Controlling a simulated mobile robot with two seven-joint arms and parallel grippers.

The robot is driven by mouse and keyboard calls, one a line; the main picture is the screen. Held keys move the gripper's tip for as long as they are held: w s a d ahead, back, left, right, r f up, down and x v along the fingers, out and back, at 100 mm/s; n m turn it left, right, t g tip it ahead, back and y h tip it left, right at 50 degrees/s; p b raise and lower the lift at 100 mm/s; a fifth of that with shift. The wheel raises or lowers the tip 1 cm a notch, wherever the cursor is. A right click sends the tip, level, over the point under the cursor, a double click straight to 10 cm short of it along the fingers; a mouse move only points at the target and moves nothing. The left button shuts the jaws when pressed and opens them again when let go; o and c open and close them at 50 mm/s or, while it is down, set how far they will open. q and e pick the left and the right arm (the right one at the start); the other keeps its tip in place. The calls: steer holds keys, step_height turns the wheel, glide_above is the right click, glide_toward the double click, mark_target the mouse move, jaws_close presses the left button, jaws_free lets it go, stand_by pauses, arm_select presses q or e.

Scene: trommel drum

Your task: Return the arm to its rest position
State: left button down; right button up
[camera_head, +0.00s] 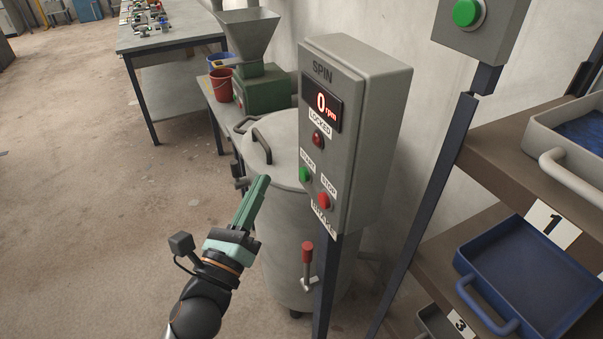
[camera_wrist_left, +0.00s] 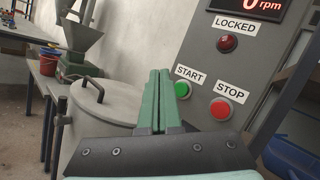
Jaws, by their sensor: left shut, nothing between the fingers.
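My left gripper (camera_head: 262,182) is shut and empty, in front of the grey lidded drum (camera_head: 285,240) and left of the control box. In the left wrist view its green fingers (camera_wrist_left: 159,75) lie together, pointing at the box beside the green START button (camera_wrist_left: 182,89). I cannot tell whether they touch anything. The SPIN control box (camera_head: 352,130) shows 0 rpm, with a dark red lamp (camera_head: 318,140) under LOCKED, a green START button (camera_head: 305,174) and a red STOP button (camera_head: 323,200). My right gripper is not in view.
A red-handled lever (camera_head: 308,253) stands at the drum's front. Shelves with a blue tray (camera_head: 525,268) and a grey tray (camera_head: 575,125) are at the right. A hopper machine (camera_head: 250,60) and a table (camera_head: 170,38) stand behind. The floor at left (camera_head: 75,190) is clear.

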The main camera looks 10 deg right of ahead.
arm_select(q)
steer(key=s+a+f+n+g+y+p, duration=0.1)
steer(key=s+a+f+n+y, duration=0.15)
steer(key=f+n, duration=0.4)
steer(key=s+a+f+n+g+y+p, duration=0.1)
steer(key=a+f+n+g+y, duration=0.1)
steer(key=a+f+n, duration=0.35)
steer(key=s+a+f+n+g+y+p, duration=0.1)
steer(key=s+f+n+y, duration=0.1)
steer(key=f+n, duration=0.55)
steer(key=s+a+f+n+g, duration=0.3)
steer(key=s+f+n, duration=0.3)
steer(key=n, duration=0.1)
steer(key=s+a+f+n+g+y+p, duration=0.1)
steer(key=s+a+f+n+g, duration=0.1)
steer(key=s+f+n, duration=0.3)
steer(key=s+a+n, duration=0.1)
steer(key=s+n, duration=0.1)
steer(key=shift+s+a+f+n+g, duration=0.3)
steer(key=shift+a+f+n+g, duration=0.05)
steer(key=shift+a+f+g, duration=0.05)
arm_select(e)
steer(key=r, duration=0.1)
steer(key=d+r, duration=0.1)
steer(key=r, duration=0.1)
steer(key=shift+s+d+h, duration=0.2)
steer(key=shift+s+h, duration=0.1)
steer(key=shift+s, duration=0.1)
